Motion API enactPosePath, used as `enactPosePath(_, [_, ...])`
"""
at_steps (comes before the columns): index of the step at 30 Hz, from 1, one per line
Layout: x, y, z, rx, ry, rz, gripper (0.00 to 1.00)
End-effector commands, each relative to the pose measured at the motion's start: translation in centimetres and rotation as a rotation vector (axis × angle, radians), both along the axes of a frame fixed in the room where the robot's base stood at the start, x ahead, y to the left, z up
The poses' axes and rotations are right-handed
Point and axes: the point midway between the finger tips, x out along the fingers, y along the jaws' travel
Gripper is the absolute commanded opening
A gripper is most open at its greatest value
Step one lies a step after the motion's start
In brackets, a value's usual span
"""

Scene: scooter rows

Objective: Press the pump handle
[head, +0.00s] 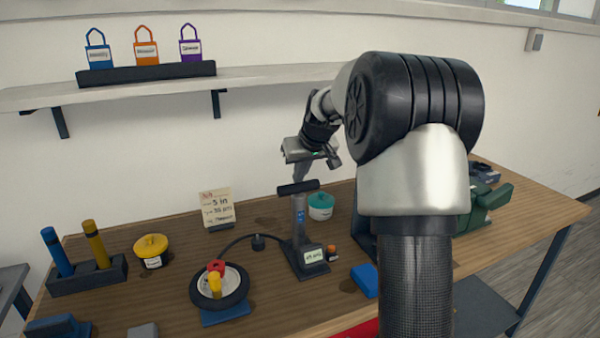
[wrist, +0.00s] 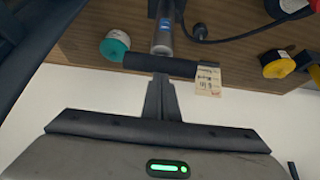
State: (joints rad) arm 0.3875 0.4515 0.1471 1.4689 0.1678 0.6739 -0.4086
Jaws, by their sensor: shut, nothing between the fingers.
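The floor pump (head: 299,222) stands upright on the workbench, a grey cylinder on a dark base with a small readout. Its black T-shaped pump handle (head: 298,187) sits low, close above the barrel. In the wrist view the handle (wrist: 160,66) crosses ahead of the fingertips, with the barrel (wrist: 163,35) beyond it. My gripper (head: 301,178) is shut and empty, pointing down just above the handle's middle. The closed fingers also show in the wrist view (wrist: 161,80). I cannot tell whether the tips touch the handle.
A hose joins the pump to a small wheel (head: 232,300) at left. A teal-lidded jar (head: 321,207) stands close behind the pump, and a note card (head: 217,208) behind left. A shelf (head: 250,79) hangs above.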

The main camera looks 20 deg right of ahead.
Motion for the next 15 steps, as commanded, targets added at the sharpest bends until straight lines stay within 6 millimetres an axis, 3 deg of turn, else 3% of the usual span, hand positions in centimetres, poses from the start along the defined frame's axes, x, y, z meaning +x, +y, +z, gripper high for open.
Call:
enactPosePath(5, [0.1, 0.9, 4.3, -0.003, -0.008, 0.003, 0.00])
enactPosePath(15, [-3.9, 0.7, 10.1, -0.003, -0.016, -0.001, 0.00])
